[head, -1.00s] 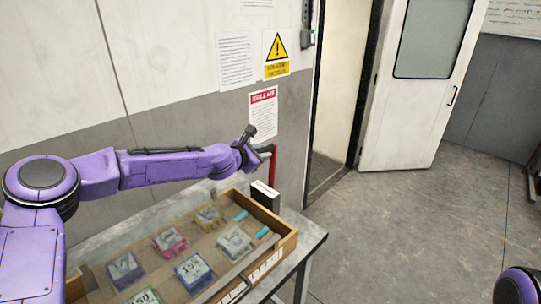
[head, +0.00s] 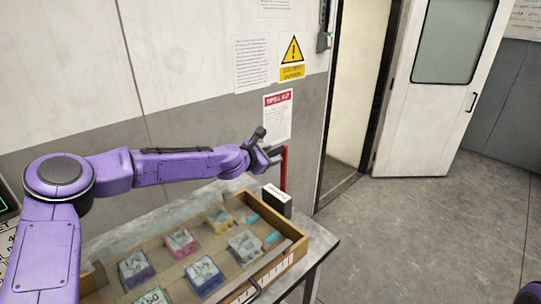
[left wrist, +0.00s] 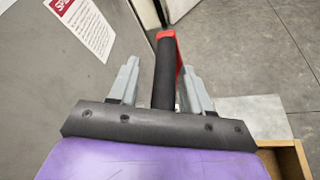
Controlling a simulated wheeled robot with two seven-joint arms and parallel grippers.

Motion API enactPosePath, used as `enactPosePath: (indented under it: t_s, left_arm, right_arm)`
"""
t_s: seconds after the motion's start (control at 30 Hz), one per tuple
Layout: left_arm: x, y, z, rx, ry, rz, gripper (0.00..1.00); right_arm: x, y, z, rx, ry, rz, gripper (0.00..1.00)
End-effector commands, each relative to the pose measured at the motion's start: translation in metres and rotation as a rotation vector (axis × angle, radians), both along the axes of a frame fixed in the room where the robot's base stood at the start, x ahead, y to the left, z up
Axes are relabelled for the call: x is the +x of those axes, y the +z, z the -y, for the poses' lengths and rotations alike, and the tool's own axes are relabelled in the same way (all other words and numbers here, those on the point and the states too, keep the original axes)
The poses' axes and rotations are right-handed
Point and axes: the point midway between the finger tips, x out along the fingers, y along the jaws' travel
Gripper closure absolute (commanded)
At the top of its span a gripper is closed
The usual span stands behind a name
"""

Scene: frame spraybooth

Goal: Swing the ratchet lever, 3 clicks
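The ratchet lever has a red arm (head: 284,167) standing above a dark box (head: 277,201) at the table's back right corner. In the left wrist view its black grip (left wrist: 165,75) lies between my left gripper's grey fingers (left wrist: 160,68), with the red part (left wrist: 179,55) behind it. A gap shows on the grip's left side; the right finger looks very near it, and I cannot tell if it touches. In the head view my left gripper (head: 272,152) is at the top of the lever, its fingertips partly hidden. My right gripper is not in view.
A wooden tray (head: 292,254) with several coloured boxes under a clear cover lies on the grey table (head: 320,243), below my left arm. A wall with posted sheets (head: 278,117) stands close behind. An open door (head: 437,95) and clear floor lie to the right.

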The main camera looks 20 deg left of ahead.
Motion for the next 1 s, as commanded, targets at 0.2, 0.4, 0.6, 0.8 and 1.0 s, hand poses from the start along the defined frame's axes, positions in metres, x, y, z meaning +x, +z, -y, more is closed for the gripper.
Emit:
enactPosePath:
  t_s: [0.2, 0.4, 0.6, 0.8, 1.0]
  left_arm:
    - [-0.011, 0.005, -0.003, -0.001, -0.001, 0.003, 0.52]
    - [-0.053, 0.021, -0.013, -0.005, 0.000, 0.005, 0.52]
    - [-0.084, 0.034, -0.022, -0.002, 0.001, 0.002, 0.52]
    - [-0.096, 0.035, -0.025, -0.002, 0.001, 0.000, 0.52]
    - [-0.096, 0.035, -0.024, -0.001, 0.001, -0.001, 0.52]
  right_arm:
    - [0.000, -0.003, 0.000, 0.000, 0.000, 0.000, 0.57]
    - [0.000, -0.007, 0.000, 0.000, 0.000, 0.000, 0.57]
    - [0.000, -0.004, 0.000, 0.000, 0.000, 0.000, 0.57]
    - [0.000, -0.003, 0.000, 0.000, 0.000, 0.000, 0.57]
    - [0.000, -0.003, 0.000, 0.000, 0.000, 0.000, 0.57]
